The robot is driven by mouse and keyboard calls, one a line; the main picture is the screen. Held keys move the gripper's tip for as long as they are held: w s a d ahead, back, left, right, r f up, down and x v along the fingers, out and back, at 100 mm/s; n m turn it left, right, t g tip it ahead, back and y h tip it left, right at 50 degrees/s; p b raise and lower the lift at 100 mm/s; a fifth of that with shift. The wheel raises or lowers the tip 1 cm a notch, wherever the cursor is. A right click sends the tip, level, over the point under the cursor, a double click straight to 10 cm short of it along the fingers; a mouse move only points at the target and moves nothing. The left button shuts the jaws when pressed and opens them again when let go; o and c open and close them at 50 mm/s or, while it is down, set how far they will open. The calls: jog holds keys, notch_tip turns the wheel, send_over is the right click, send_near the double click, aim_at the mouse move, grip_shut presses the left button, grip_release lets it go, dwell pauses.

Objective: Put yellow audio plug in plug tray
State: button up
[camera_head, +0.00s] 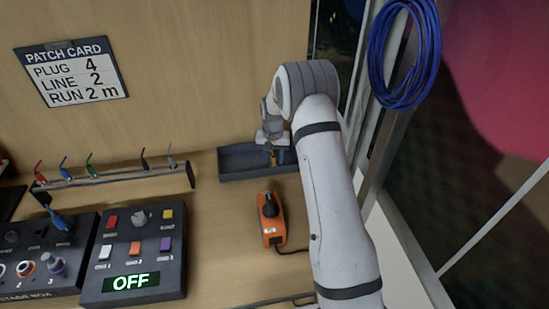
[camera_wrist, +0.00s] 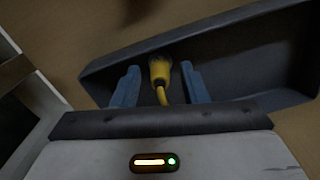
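The plug tray (camera_head: 238,160) is a dark, shallow, long box against the back wall in the head view. It also fills the upper part of the wrist view (camera_wrist: 250,55). The yellow audio plug (camera_wrist: 160,70) with its yellow cable is in the tray, between my two blue fingertips. A small bit of yellow (camera_head: 273,158) shows under my gripper in the head view. My gripper (camera_wrist: 160,85) points down at the tray. Its fingers stand apart, with a gap on each side of the plug.
Left are a rack (camera_head: 120,178) of coloured plugs and a button box (camera_head: 135,255) reading OFF. A patch card (camera_head: 72,72) and coiled blue cable (camera_head: 405,50) hang above.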

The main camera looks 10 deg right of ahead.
jog(key=s+r+b, duration=0.1)
jog(key=s+r, duration=0.2)
jog(key=r, duration=0.6)
jog(key=s+r+b, duration=0.1)
jog(key=s+r, duration=0.2)
jog(key=r, duration=0.7)
jog(key=s+r+n+t, duration=0.1)
jog(key=s+r, duration=0.5)
jog(key=s, duration=0.5)
jog(key=s+d+n+t, duration=0.1)
jog(key=s+n+t, duration=0.1)
jog(key=s, duration=1.9)
jog(key=shift+s, duration=0.2)
jog(key=shift+f, duration=0.1)
